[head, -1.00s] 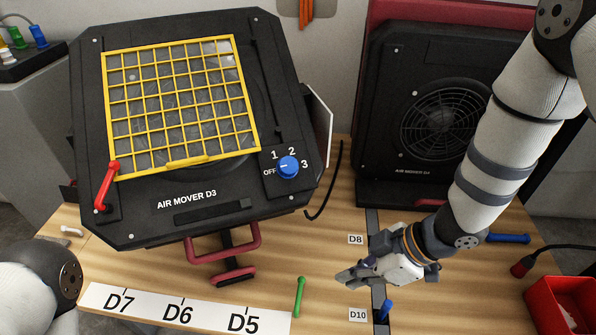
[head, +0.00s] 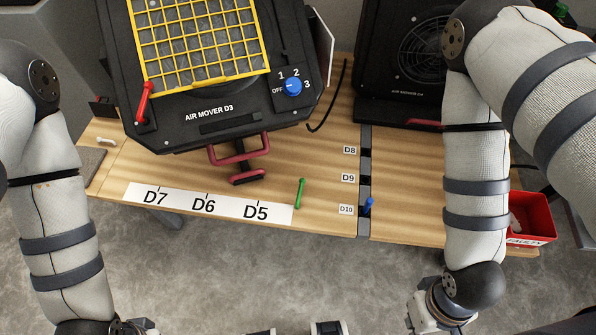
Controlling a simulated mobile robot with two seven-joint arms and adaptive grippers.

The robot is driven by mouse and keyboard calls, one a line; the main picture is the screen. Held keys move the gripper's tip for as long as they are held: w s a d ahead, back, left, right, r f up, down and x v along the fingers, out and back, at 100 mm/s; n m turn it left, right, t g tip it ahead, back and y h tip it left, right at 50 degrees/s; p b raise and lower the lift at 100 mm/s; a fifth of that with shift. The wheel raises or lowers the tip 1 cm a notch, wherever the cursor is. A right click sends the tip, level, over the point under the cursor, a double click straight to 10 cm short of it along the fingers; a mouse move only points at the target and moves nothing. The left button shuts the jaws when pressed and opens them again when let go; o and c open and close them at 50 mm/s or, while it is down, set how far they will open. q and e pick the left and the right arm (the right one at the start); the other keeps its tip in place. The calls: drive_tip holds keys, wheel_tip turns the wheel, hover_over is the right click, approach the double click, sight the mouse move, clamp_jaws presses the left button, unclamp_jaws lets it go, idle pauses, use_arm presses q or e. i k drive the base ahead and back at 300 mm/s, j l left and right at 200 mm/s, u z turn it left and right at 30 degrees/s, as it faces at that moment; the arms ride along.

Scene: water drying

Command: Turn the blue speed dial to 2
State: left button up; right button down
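The blue speed dial (head: 293,86) is on the lower right corner of the black air mover D3 (head: 180,122). Nothing touches the dial. My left arm comes down the left side, with only its wrist at the bottom edge. My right arm comes down the right side, and its wrist is low near the bottom edge. Both wrists are well below the dial, in front of the bench. The fingers of both grippers are out of frame.
Air mover D3 has a yellow grille (head: 198,48), a red lever (head: 145,102) and a dark red front handle (head: 240,150). A green stick (head: 300,193) and a blue peg (head: 368,206) are on the wooden bench (head: 320,215). A red bin (head: 530,215) stands at right.

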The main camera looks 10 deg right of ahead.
sight(292, 87)
drive_tip(key=k+j, duration=0.2)
drive_tip(key=k, duration=0.25)
drive_tip(key=k+j, duration=0.15)
drive_tip(key=k, duration=0.25)
